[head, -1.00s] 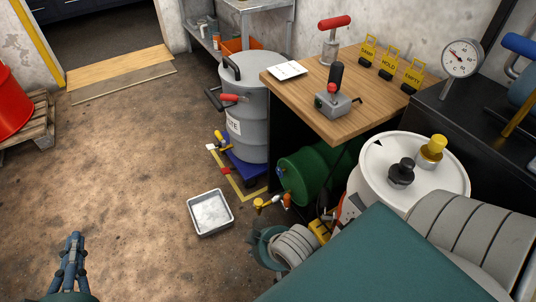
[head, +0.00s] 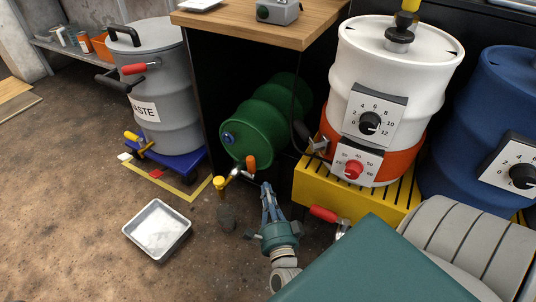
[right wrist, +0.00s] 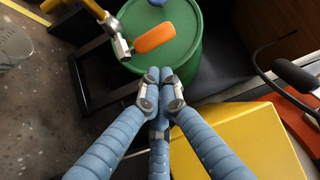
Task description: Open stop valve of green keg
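The green keg (head: 262,122) lies on its side under the wooden bench, its round end facing the open floor. A tap with a yellow grip (head: 221,185) and an orange handle (head: 251,163) sticks out at its lower front. My right gripper (head: 267,188) is just below and right of the orange handle, apart from it. In the right wrist view, the orange handle (right wrist: 155,38) lies above my fingertips (right wrist: 160,82), which are drawn together with nothing between them. The keg's end (right wrist: 180,50) is behind them. My left gripper is not in view.
A white drum (head: 395,75) with dials stands on a yellow platform (head: 310,190) right of the keg. A grey waste drum (head: 165,75) stands on a blue base at left. A metal tray (head: 157,230) lies on the floor. Floor at lower left is clear.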

